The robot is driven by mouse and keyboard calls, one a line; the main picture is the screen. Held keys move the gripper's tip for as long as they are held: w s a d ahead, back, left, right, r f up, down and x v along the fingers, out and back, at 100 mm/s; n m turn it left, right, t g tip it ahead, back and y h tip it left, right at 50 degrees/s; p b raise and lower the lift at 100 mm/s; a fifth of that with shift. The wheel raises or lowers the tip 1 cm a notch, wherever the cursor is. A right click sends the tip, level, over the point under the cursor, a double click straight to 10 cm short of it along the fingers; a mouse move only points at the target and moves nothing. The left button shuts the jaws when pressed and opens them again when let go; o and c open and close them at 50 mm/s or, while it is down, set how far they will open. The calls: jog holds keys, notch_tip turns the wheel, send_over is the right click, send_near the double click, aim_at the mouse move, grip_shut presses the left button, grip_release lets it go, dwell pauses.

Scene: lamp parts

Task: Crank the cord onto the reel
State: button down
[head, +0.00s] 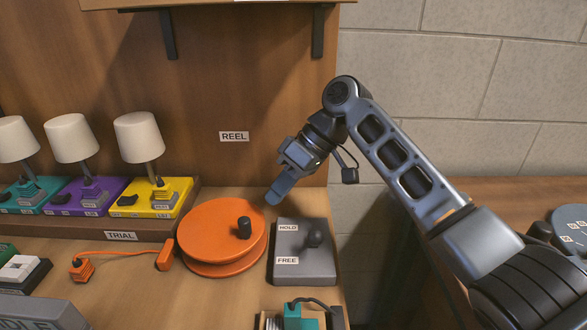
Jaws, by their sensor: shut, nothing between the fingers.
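The orange reel (215,222) lies flat on the wooden bench, with a dark upright crank knob (244,228) on the right part of its top. An orange cord (125,261) lies on the bench left of the reel, with an orange plug (82,270) at its left end and an orange block (165,256) close to the reel. A grey box (303,252) with a dark lever stands right of the reel, labelled HOLD and FREE; the lever is nearer HOLD. My gripper (273,199) is shut and empty, above and right of the reel, apart from the knob.
Three lamps with white shades stand on teal, purple and yellow bases (157,198) on a raised TRIAL ledge (100,231) at left. A tray (330,322) with a teal part is at the front. A wooden back panel (230,100) rises behind the reel, under a shelf.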

aim_at(262, 230)
jog(key=shift+s+a+f+p, duration=0.2)
jog(key=shift+s+a, duration=0.6)
jog(key=shift+s, duration=0.05)
jog(key=shift+s+a+f+p, duration=0.15)
jog(key=shift+s+a+p, duration=0.05)
jog(key=shift+s+a, duration=0.6)
jog(key=shift+s+a+r+p, duration=0.1)
jog(key=shift+s+p, duration=0.1)
jog(key=shift+p, duration=0.2)
jog(key=shift+s+m, duration=0.1)
jog(key=shift+m, duration=0.3)
